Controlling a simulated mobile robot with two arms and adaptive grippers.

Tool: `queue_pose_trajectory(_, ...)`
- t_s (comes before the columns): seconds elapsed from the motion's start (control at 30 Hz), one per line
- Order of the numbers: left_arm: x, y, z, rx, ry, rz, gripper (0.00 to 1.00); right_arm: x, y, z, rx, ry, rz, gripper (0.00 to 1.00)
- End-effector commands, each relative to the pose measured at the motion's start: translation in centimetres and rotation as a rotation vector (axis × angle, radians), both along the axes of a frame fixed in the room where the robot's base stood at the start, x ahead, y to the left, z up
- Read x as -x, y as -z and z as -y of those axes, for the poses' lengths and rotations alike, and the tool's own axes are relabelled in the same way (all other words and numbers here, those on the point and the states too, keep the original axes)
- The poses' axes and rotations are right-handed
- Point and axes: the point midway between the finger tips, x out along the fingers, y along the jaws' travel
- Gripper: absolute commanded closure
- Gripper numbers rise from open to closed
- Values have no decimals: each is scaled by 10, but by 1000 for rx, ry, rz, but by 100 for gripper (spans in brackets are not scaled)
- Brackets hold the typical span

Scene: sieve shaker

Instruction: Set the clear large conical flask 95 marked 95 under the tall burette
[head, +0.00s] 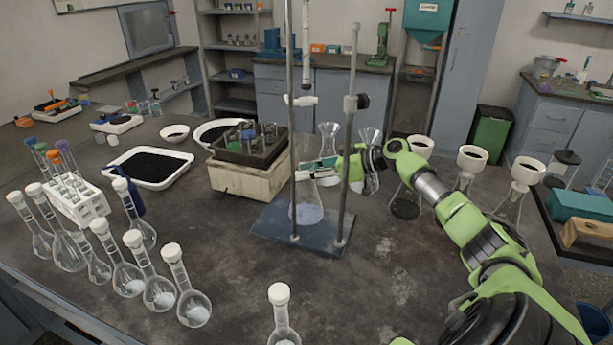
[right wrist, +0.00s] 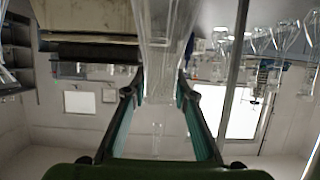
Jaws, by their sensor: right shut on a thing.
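A clear conical flask (head: 306,213) is at the blue base plate (head: 270,232) of the burette stand, between its two upright rods. I cannot tell whether it rests on the plate or hangs just above it, and no number is readable. The tall burette (head: 306,60) hangs above the flask, near the left rod. My right gripper (head: 318,168) reaches in from the right, behind the right rod, and is shut on the flask's neck. In the right wrist view the clear flask (right wrist: 165,35) shows between the gripper's fingers (right wrist: 160,92). My left gripper is not in view.
Conical flasks with white funnels (head: 472,160) stand right of the stand, and clear glassware (head: 328,140) stands behind it. A shaker box (head: 245,180) is close on the left. Stoppered flasks (head: 185,295) line the front left. The table's front middle is mostly clear.

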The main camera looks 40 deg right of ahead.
Motion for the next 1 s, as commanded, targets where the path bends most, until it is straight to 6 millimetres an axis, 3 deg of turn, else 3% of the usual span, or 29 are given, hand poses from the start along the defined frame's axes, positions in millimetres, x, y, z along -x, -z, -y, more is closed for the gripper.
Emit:
queue_pose_trajectory(0.1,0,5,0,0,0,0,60,0,14,1,0,1,1,100)
queue_pose_trajectory(0.47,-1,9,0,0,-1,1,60,0,17,0,0,0,2,100)
queue_pose_trajectory(0.5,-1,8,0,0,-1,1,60,0,16,0,1,0,0,67)
queue_pose_trajectory(0.53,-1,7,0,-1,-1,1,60,0,16,0,1,0,0,59)
queue_pose_trajectory(1.0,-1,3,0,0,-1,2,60,2,13,1,0,0,-1,58)
